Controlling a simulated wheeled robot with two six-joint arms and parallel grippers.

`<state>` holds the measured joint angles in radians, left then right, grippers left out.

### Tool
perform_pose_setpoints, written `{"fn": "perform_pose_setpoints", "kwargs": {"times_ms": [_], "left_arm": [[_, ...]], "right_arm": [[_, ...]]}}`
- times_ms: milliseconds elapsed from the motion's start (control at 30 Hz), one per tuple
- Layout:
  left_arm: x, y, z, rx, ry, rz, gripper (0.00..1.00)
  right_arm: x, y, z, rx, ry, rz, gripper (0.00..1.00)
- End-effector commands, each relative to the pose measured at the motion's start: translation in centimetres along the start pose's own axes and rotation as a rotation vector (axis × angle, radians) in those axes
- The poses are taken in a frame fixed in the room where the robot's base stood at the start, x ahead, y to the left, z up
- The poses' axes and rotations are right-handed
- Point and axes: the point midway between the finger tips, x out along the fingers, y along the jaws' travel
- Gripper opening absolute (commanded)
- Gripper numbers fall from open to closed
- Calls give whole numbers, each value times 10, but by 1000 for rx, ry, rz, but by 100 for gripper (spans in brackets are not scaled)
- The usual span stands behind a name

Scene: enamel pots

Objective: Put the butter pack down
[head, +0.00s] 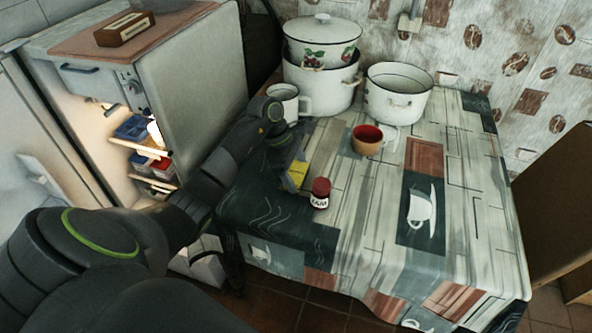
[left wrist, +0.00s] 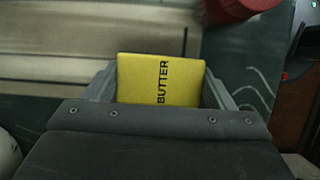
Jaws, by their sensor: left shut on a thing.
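The butter pack (head: 298,174) is a yellow block at the left part of the table (head: 343,217). My left gripper (head: 290,166) is shut on it, with the fingers pointing down at the table. In the left wrist view the pack (left wrist: 160,80) sits between the two fingers of the gripper (left wrist: 160,92), its BUTTER lettering facing the camera. The pack is low over the tabletop; I cannot tell whether it touches. Part of it is hidden by the gripper in the head view. My right gripper is not in view.
A red-lidded jam jar (head: 320,193) stands close to the right of the pack. A white mug (head: 288,102), a red-and-tan cup (head: 367,139), a white pot (head: 398,94) and stacked pots (head: 322,77) stand behind. An open fridge (head: 150,160) is at left. The table's right part is clear.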

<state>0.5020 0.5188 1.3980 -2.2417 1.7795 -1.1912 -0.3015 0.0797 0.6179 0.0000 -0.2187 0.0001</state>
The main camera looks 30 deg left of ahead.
Motion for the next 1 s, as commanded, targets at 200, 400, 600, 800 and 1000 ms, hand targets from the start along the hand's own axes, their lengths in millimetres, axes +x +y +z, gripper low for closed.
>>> {"fn": "perform_pose_setpoints", "kwargs": {"times_ms": [200, 400, 600, 800, 1000], "left_arm": [[2, 0, -1, 1, 0, 2, 49], [2, 0, -1, 0, 0, 1, 95], [2, 0, -1, 0, 0, 1, 99], [-2, 0, 1, 0, 0, 1, 99], [-33, 2, -1, 1, 4, 7, 99]], "right_arm": [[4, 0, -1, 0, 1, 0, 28], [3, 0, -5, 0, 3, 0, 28], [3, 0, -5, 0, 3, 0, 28], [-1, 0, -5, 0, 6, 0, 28], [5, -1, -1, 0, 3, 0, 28]]}}
